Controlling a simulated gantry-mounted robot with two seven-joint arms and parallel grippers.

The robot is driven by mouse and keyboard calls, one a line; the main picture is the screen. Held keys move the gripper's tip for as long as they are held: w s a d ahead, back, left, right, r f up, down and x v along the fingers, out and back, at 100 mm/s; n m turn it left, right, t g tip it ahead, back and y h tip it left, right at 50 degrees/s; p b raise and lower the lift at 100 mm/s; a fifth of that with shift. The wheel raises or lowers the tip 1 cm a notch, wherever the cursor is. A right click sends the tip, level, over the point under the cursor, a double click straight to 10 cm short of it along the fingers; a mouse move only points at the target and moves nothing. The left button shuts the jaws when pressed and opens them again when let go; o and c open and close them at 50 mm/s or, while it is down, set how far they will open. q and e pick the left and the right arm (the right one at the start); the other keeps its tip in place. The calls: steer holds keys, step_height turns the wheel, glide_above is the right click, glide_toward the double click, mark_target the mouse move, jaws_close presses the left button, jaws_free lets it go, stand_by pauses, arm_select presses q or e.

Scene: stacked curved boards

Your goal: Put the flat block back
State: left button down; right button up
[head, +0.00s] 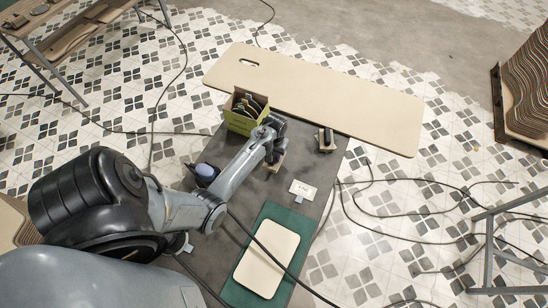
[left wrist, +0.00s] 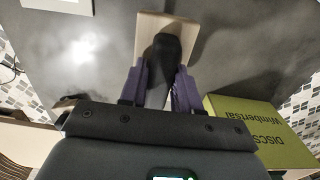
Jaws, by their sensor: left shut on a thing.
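The gripper's purple fingers (left wrist: 163,82) are shut on the handle in the left wrist view. The block is over the dark grey table (head: 230,210), close to its surface; I cannot tell whether it touches. A second dark-handled block (head: 326,140) with a pale base stands to the right. My right gripper is not in view.
A green box (head: 238,122) of dark discs stands left of the gripper, also in the left wrist view (left wrist: 262,130). A large pale board (head: 350,98) lies behind. A white card (head: 302,190), a blue-topped item (head: 205,172) and a green mat (head: 240,290) with a board (head: 267,258) are nearer.

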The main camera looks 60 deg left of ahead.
mark_target(274, 158)
arm_select(q)
steer(key=shift+a+f, duration=0.25)
steer(key=shift+f, duration=0.05)
step_height(274, 158, down, 4)
steer(key=shift+r, duration=0.25)
steer(key=shift+f, duration=0.1)
steer(key=shift+f, duration=0.15)
steer(key=c, duration=0.8)
jaws_free()
